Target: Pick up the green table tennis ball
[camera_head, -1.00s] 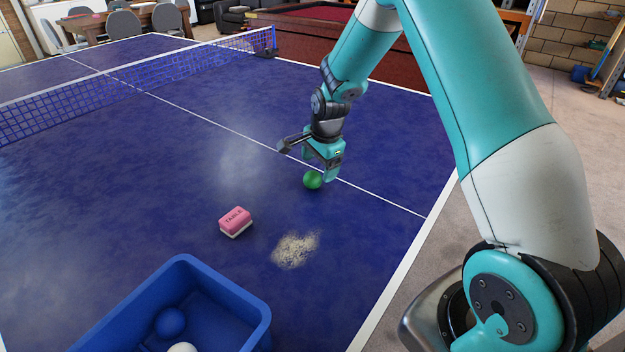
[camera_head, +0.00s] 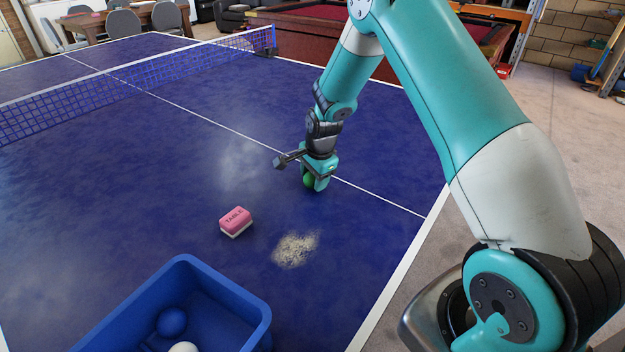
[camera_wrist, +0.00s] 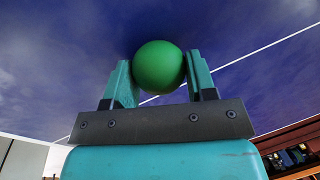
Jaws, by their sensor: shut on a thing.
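The green table tennis ball (camera_head: 309,181) is at the table surface, near the white centre line. In the head view it is partly hidden by a finger. My gripper (camera_head: 315,180) points down over it and is shut on it. In the wrist view the green ball (camera_wrist: 159,67) sits between the two teal fingers of my gripper (camera_wrist: 160,78), with a finger against each side. I cannot tell whether the ball still touches the table.
A blue bin (camera_head: 258,316) with a blue ball (camera_head: 171,322) and a white ball (camera_head: 184,347) stands at the front. A pink-and-white block (camera_head: 236,221) and a pale dusty patch (camera_head: 296,249) lie on the blue table (camera_head: 130,215). The net (camera_head: 150,80) crosses behind.

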